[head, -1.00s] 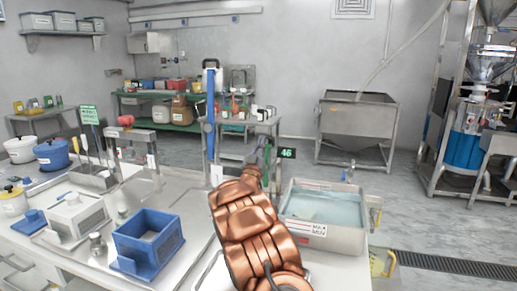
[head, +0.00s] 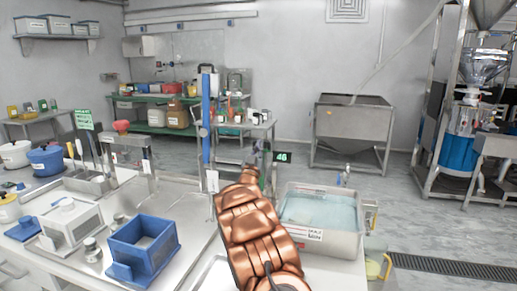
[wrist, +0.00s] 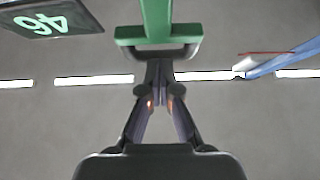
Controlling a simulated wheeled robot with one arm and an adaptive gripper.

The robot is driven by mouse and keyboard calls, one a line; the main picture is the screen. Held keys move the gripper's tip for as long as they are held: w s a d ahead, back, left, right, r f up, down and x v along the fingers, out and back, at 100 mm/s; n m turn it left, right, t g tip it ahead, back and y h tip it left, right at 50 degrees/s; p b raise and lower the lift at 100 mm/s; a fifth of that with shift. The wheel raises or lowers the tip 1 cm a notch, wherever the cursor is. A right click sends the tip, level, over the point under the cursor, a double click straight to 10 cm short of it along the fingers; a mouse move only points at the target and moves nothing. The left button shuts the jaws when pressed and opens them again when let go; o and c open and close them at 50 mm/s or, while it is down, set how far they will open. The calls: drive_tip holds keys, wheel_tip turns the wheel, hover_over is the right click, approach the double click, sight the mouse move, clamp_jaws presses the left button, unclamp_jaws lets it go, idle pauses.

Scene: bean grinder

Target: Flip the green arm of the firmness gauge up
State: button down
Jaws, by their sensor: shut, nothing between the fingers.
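The green arm of the firmness gauge (wrist: 156,34) is at the top middle of the wrist view, a green bar with a wider crosspiece at its near end. My gripper (wrist: 160,72) is shut and empty, its fingertips together just below that crosspiece in the picture. A dark rounded part lies between them, and I cannot tell whether the fingers touch the green arm. The dark display with green digits 46 (wrist: 40,22) is at the upper left; it also shows in the head view (head: 282,157). There my copper arm hides the gripper and most of the gauge.
A tall blue post (head: 206,120) stands left of my arm. A water basin (head: 320,225) is close on the right. A blue square container (head: 143,250) and a white box (head: 70,222) sit on the counter at left. Open floor lies behind the basin.

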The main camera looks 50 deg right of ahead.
drive_tip(key=shift+w+d+r+g+y, duration=0.1)
drive_tip(key=shift+w+d+g+y, duration=0.1)
drive_tip(key=shift+w+d+y, duration=0.3)
drive_tip(key=shift+w+d+r+g+y, duration=0.1)
drive_tip(key=shift+d+g+y, duration=0.1)
drive_tip(key=shift+d, duration=0.45)
